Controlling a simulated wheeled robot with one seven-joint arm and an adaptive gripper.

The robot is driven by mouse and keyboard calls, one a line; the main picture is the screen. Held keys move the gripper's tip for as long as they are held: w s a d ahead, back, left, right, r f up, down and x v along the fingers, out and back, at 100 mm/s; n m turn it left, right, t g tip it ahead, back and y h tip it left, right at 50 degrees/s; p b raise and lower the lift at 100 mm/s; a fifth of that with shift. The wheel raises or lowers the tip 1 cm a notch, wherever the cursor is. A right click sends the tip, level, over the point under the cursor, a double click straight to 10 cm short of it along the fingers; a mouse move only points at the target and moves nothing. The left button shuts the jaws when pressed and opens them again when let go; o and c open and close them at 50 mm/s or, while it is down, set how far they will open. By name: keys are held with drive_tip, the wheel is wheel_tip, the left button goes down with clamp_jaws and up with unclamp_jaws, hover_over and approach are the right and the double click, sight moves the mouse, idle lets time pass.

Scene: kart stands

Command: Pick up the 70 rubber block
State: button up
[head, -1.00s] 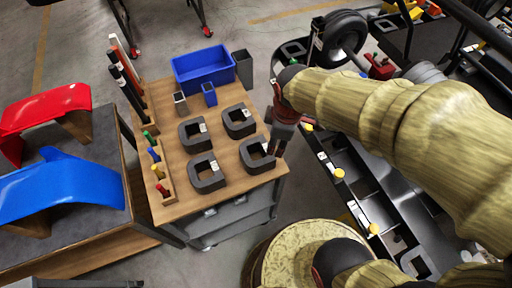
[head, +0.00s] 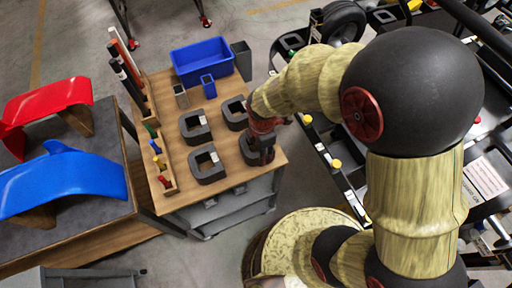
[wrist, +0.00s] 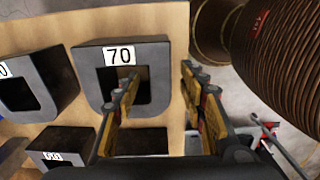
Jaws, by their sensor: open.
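The 70 block is a dark grey U-shaped block with a white "70" label (wrist: 119,56) in the wrist view. In the head view, the block (head: 246,148) at the near right of the wooden cart top appears to be the same one, partly hidden by my gripper. My gripper (wrist: 160,80) is open and empty. In the wrist view, its left finger overlaps the block's opening and its right finger lies past the block's right side, so the right wall shows between them. I cannot tell how deep the fingertips are. In the head view my gripper (head: 262,150) is over that block.
Several similar grey blocks stand close by, including ones at the near middle (head: 207,166) and far left (head: 194,126). A blue bin (head: 202,64) sits at the back. A peg rack (head: 160,168) lines the left edge. Black trays (head: 335,165) stand right of the cart.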

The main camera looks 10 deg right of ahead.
drive_tip(key=shift+f, duration=0.8)
drive_tip(key=shift+c, duration=0.6)
clamp_jaws()
drive_tip(key=shift+r, duration=0.1)
